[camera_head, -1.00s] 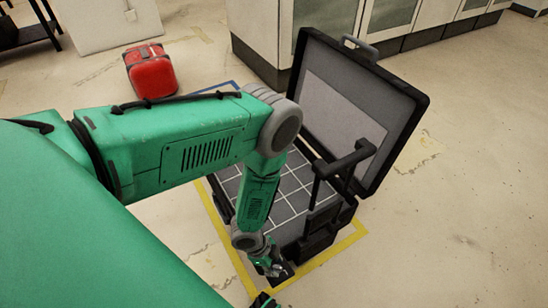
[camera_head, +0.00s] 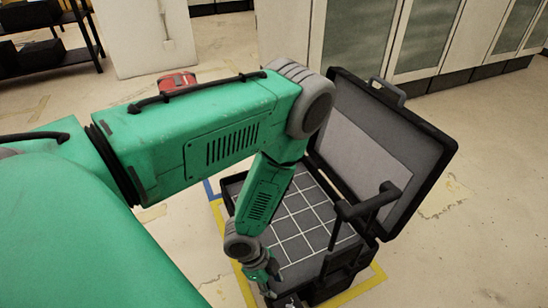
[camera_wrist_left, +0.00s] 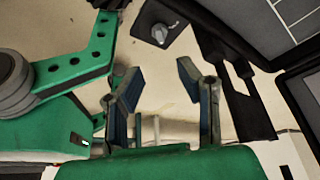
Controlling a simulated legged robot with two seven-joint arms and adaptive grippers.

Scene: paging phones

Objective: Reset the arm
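My left arm comes in from the left in the head view and bends down at the elbow. My left gripper (camera_head: 268,280) is low at the near left side of an open black case (camera_head: 440,150). In the left wrist view the left gripper's two fingers (camera_wrist_left: 158,72) stand apart with nothing between them. A black panel with a grey knob (camera_wrist_left: 160,33) shows beyond them. Whether the gripper touches the case is unclear. My right gripper is not seen.
The case has a white grid (camera_head: 310,225) inside and a raised handle bar (camera_head: 365,205) at its right. Tape (camera_head: 365,285) outlines its floor spot. A red box (camera_head: 178,80) is partly hidden behind my arm. Cabinets (camera_head: 385,35) stand behind; floor at right is clear.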

